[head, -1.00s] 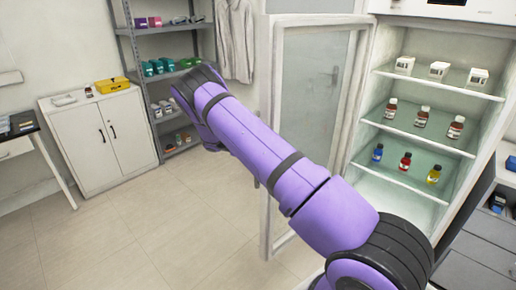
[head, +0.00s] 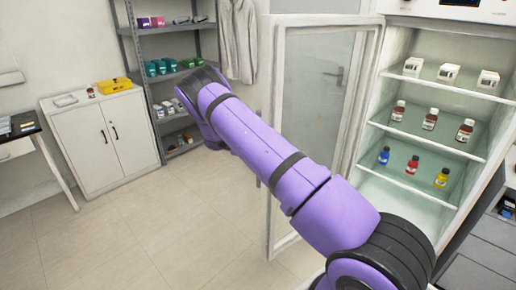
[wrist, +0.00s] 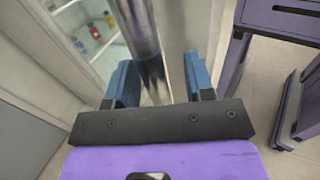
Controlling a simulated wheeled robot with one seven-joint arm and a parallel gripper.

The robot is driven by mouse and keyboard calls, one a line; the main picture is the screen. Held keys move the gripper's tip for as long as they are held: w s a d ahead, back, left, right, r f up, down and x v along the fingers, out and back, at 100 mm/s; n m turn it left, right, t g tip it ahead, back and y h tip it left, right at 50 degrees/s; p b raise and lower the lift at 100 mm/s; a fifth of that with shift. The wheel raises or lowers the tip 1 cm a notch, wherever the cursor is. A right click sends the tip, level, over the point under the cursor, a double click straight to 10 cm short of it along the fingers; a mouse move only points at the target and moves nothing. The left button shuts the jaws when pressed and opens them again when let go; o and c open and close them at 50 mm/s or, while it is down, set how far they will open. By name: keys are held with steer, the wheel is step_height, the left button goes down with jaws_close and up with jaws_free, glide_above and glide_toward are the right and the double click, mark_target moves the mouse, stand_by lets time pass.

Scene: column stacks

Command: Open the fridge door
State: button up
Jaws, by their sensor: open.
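The fridge door (head: 277,110), a white frame around a glass pane, stands open to the left of the fridge (head: 345,262). The lit fridge interior with its shelves is exposed. In the wrist view, a shiny vertical bar that looks like the door handle (wrist: 140,35) runs between the two blue fingers of my gripper (wrist: 160,82). The fingers are apart, one on each side of the bar, with a gap visible at the right finger. I cannot tell whether the left finger touches it. In the head view, my purple arm reaches across the door and the gripper is hidden.
White boxes (head: 448,72), brown bottles (head: 430,119) and small coloured bottles (head: 412,165) stand on the fridge shelves. A white cabinet (head: 108,145) and a grey shelf rack (head: 136,60) stand at the back left. The tiled floor (head: 130,235) at left is clear.

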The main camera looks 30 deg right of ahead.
steer(key=v, duration=1)
steer(key=shift+w+a, duration=0.2)
steer(key=shift+w, duration=0.15)
steer(key=shift+a, duration=0.1)
stand_by(0.5)
